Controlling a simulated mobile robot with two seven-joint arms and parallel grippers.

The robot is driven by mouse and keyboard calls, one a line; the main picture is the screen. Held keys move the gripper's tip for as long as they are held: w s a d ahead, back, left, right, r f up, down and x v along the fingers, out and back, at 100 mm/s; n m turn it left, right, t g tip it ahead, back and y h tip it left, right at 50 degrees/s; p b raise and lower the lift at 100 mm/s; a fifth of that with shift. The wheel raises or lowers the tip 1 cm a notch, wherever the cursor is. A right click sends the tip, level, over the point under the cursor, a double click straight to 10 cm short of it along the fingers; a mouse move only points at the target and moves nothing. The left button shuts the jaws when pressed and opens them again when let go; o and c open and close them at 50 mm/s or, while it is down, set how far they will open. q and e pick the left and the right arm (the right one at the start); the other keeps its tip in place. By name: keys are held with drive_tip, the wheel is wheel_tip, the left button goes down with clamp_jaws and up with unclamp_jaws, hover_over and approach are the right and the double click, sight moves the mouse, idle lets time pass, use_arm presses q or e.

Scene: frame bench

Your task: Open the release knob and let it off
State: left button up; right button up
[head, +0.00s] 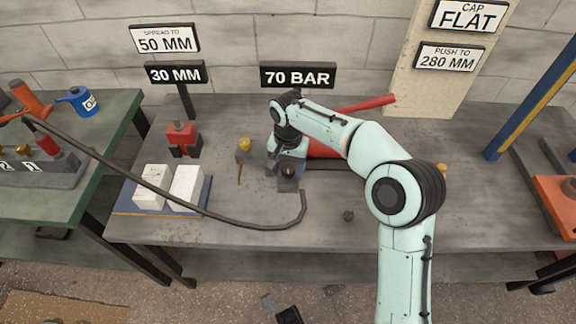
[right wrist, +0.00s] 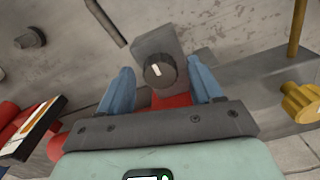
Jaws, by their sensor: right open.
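The release knob (right wrist: 160,70) is a dark round knob with a white mark, on the face of a grey block (right wrist: 160,43). In the head view the block (head: 288,184) sits at the middle of the bench, partly under my right gripper (head: 281,160). In the right wrist view my right gripper (right wrist: 160,82) is open, with one blue finger on each side of the knob. Whether the fingers touch it I cannot tell. A red body with a red lever (head: 365,103) lies behind my right arm, partly hidden. My left gripper is not in view.
A dark hose (head: 240,222) crosses from the left bench and ends in front of the block. White blocks (head: 186,184), a red-and-black piece (head: 182,137) and a yellow-topped fitting (head: 244,145) stand to the left. A small dark part (head: 348,215) lies at the front.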

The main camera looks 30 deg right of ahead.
drive_tip(key=c, duration=1.1)
drive_tip(key=shift+o, duration=0.2)
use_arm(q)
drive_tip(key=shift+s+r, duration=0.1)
use_arm(e)
drive_tip(key=shift+r+n+p, duration=0.1)
drive_tip(key=shift+n+p, duration=0.55)
drive_tip(key=shift+n, duration=0.05)
drive_tip(key=n+p, duration=0.3)
drive_tip(key=n, duration=0.1)
drive_tip(key=n+p, duration=0.3)
drive_tip(key=n, duration=0.2)
drive_tip(key=shift+p, duration=0.4)
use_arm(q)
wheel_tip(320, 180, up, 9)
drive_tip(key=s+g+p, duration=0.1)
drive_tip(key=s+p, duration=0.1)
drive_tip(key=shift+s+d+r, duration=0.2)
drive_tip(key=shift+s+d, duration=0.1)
use_arm(e)
drive_tip(key=n, duration=0.5)
drive_tip(key=shift+n, duration=0.4)
use_arm(q)
drive_tip(key=shift+p, duration=0.3)
